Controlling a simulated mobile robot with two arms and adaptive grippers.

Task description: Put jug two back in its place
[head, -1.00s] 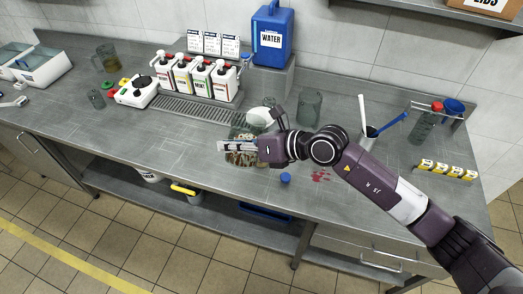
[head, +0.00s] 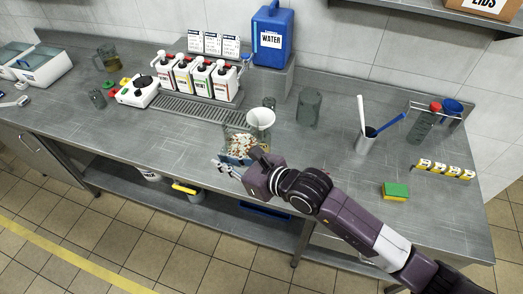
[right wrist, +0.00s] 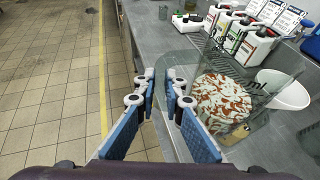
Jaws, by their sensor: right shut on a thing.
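A clear jug (head: 238,147) holding a white and red-brown mottled mixture stands at the counter's front middle. In the right wrist view the jug (right wrist: 222,98) fills the centre right, its mixture showing through the glass. My right gripper (head: 228,169) is at its front side, and its blue finger pads (right wrist: 168,100) are around a clear part at the jug's near side, probably the handle. Whether the base touches the counter is unclear. No number on the jug is readable. My left gripper is not in view.
A white funnel (head: 261,118) is close behind the jug. An empty clear jug (head: 309,107) stands to the right, and a jug with brownish liquid (head: 106,58) at the back left. Bottles (head: 200,78) stand behind the drain grate (head: 195,109). A sponge (head: 395,190) lies right.

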